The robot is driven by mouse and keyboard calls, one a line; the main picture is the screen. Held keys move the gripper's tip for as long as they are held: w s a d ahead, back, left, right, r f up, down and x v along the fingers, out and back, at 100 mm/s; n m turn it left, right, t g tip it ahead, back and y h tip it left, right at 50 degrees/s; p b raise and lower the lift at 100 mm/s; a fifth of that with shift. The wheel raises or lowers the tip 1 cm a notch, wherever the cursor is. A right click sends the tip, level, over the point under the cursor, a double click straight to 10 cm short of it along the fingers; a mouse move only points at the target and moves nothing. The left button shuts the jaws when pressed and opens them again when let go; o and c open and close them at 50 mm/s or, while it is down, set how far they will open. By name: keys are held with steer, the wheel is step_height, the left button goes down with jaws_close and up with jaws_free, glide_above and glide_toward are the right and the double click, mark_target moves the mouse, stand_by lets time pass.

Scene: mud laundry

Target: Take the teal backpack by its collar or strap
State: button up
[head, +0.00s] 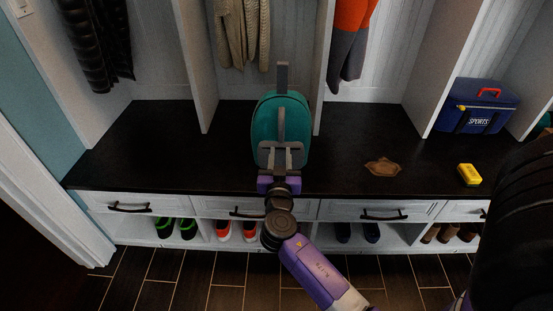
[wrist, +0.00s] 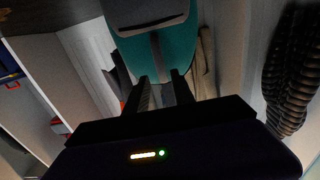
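The teal backpack (head: 263,124) stands upright on the dark bench, in front of a cubby divider. A grey loop or strap (head: 282,77) sticks up above its top, and a grey strip (head: 281,122) runs down its near face. My gripper (head: 281,149) is right in front of the backpack's lower face, with its fingers spread apart. In the wrist view the backpack (wrist: 180,50) fills the top middle. The strip passes between the two fingers of my gripper (wrist: 163,84), with teal showing beside it. I cannot tell whether the fingers touch the backpack.
The dark bench (head: 140,146) is clear left of the backpack. To the right are a brown leaf-like piece (head: 382,167), a yellow block (head: 469,174) and a blue sports box (head: 478,107). Clothes hang above, including a beige knit (head: 242,32). Shoes stand in cubbies below the drawers.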

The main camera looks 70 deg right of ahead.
mark_target(281, 132)
steer(key=x, duration=0.9)
steer(key=shift+d+f, duration=0.1)
steer(key=shift+d, duration=0.15)
steer(key=shift+x, duration=0.85)
jaws_close()
steer(key=shift+r, duration=0.35)
steer(key=shift+r+p, duration=1.9)
steer(key=shift+r, duration=1)
